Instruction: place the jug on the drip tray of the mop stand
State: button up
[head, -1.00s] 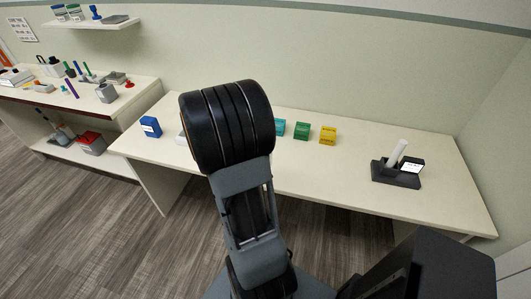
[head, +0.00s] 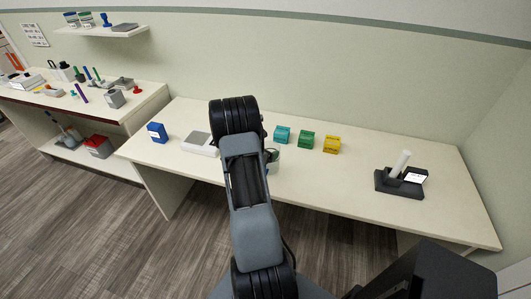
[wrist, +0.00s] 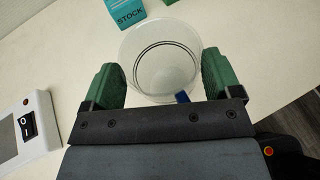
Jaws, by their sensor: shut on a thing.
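The jug (wrist: 160,62) is a clear, round, open-topped vessel, seen from above in the wrist view. It stands between the green fingers of my gripper (wrist: 160,72), which are shut on its sides. In the head view a pale part of the jug (head: 274,159) shows beside my arm, over the counter; my gripper is mostly hidden there. I cannot tell whether the jug touches the counter. A dark stand (head: 402,190) with a tilted white cylinder and a flat pad with a bright white top is at the right of the counter. I cannot tell if it is the mop stand.
Teal (head: 282,134), green (head: 306,140) and yellow (head: 332,144) boxes stand behind and right of the jug. A white device (head: 199,146) with a grey top and a blue box (head: 157,132) are left. The counter between the yellow box and the dark stand is clear.

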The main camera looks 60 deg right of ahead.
jog(key=shift+f, duration=0.75)
jog(key=o, duration=1)
jog(key=shift+o, duration=0.2)
